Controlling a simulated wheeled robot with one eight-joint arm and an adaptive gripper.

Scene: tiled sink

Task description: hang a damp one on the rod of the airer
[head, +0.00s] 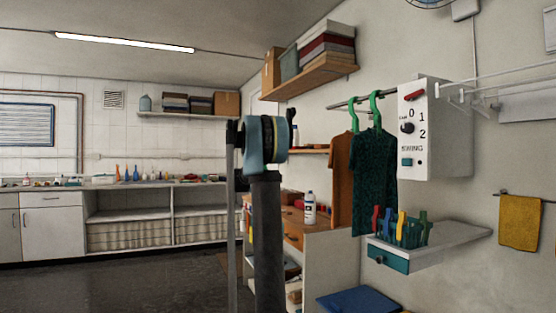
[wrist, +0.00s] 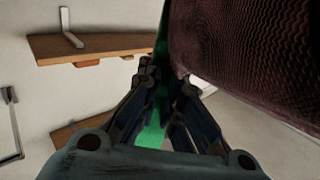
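In the wrist view my gripper (wrist: 165,82) has its fingers closed in on a green hanger (wrist: 152,134). A dark maroon, wavy-textured garment (wrist: 240,50) fills the upper right, close to the fingers; it seems to be on this hanger. The head view shows my arm, but the gripper and this garment are hidden. A rust-brown shirt (head: 340,175) and a teal patterned shirt (head: 374,180) hang on green hangers from a dark wall rod (head: 350,102). A white rack with thin rods (head: 500,75), apparently the airer, is on the wall at the upper right. Dampness cannot be told.
A white control box (head: 432,130) is between the shirts and the white rack. Below are a small shelf (head: 455,240) with a basket of colored pegs (head: 402,230), and a yellow cloth (head: 520,222) on a bar. A wooden shelf (head: 310,78) holds boxes. The floor at left is clear.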

